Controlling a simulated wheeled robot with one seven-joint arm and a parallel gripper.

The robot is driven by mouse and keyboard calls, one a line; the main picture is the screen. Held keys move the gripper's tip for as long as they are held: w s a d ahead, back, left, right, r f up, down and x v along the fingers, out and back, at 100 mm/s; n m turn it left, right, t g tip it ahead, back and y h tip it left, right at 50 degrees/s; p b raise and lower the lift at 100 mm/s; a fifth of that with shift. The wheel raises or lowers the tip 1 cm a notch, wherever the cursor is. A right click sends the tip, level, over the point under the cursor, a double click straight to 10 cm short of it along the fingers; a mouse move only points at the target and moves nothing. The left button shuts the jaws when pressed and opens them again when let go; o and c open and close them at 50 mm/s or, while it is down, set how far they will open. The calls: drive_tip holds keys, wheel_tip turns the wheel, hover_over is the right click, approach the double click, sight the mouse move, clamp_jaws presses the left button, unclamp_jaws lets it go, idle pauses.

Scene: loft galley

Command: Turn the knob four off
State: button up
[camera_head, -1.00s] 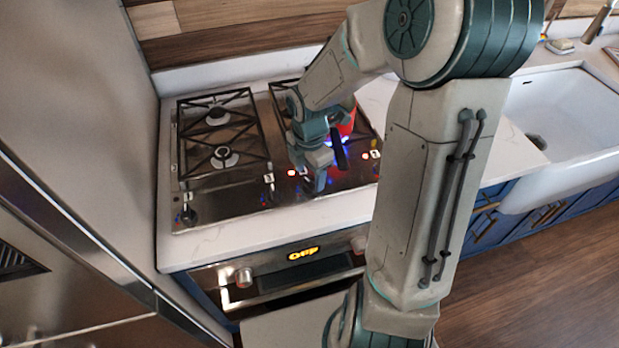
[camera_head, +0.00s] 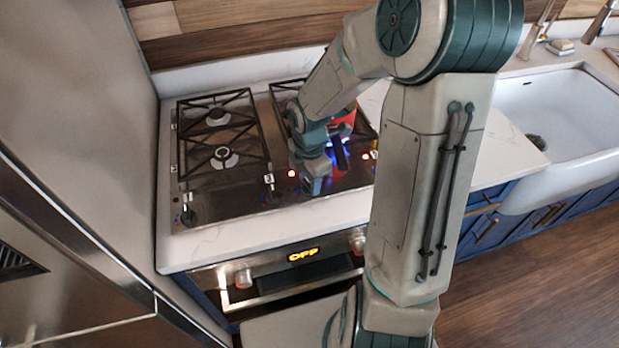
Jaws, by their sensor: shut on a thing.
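The steel gas cooktop (camera_head: 225,200) is set in the white counter, with its knobs along the front edge. My gripper (camera_head: 314,186) points down at the front strip, right of the middle. It is shut on a knob there, which its fingers hide, and I cannot read that knob's number. A left knob (camera_head: 187,215) and a second knob (camera_head: 270,192) stand in the open. A red light (camera_head: 292,173) glows just left of my gripper. The right end of the knob row is partly hidden by my arm. Blue flame (camera_head: 341,142) shows at the right front burner.
A red pot (camera_head: 347,118) stands over the right burners, partly behind my arm, with a dark handle (camera_head: 340,155) reaching forward. The oven display (camera_head: 303,255) reads OFF. A white sink (camera_head: 560,120) is at the right. The left burners are bare.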

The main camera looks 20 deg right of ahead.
sight(309, 183)
drive_tip(key=m, duration=0.3)
idle(0.4)
drive_tip(key=o, duration=1)
wheel_tip(309, 183, up, 14)
